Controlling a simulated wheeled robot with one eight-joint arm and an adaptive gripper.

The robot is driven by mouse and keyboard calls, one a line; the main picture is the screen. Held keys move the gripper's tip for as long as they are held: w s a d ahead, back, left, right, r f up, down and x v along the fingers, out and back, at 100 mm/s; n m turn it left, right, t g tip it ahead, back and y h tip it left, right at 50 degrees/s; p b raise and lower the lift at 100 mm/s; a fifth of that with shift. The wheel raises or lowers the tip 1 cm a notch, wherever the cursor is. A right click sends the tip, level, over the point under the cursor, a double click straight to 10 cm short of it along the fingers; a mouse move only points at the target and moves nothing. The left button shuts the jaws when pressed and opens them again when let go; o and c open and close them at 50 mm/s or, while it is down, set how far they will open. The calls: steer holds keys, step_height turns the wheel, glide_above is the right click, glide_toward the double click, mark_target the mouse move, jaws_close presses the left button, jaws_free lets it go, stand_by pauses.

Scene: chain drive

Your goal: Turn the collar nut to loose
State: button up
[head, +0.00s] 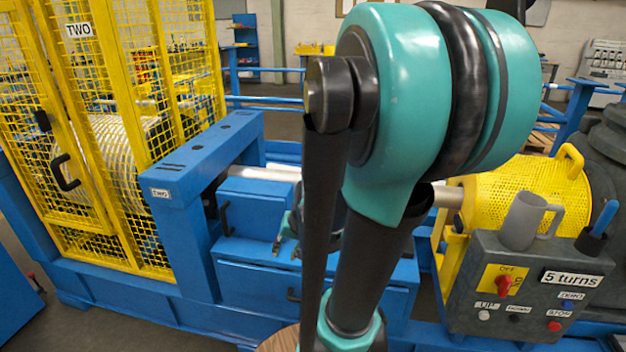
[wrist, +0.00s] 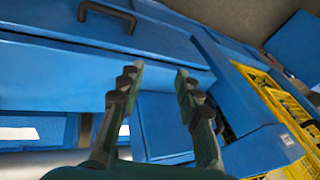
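I cannot make out the collar nut in either view. In the head view, a pale shaft (head: 272,174) runs from the blue frame (head: 178,207) toward the right, and my arm hides its middle stretch. A short bit of shaft shows again at the yellow mesh guard (head: 520,197). My gripper (wrist: 158,74) shows in the wrist view with its two fingers apart and nothing between them. Blue machine panels lie beyond the fingers. In the head view my gripper is mostly hidden behind my arm.
A yellow mesh cage (head: 95,215) marked TWO stands at the left. A grey control box (head: 470,325) at the right has a red switch (head: 504,285), buttons and a "5 turns" label (head: 572,279).

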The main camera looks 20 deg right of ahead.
steer(key=w+d+r+m+t+y, duration=0.2)
steer(key=w+d+m, duration=0.25)
steer(key=w, duration=0.35)
steer(key=m+t+y, duration=0.2)
steer(key=m+t, duration=0.5)
steer(key=m, duration=0.6)
glide_toward(312, 179)
steer(key=x, duration=0.9)
steer(key=shift+w+a+r, duration=0.15)
steer(key=shift+w+a, duration=0.05)
steer(key=shift+w, duration=0.15)
jaws_close()
steer(key=shift+n, duration=0.25)
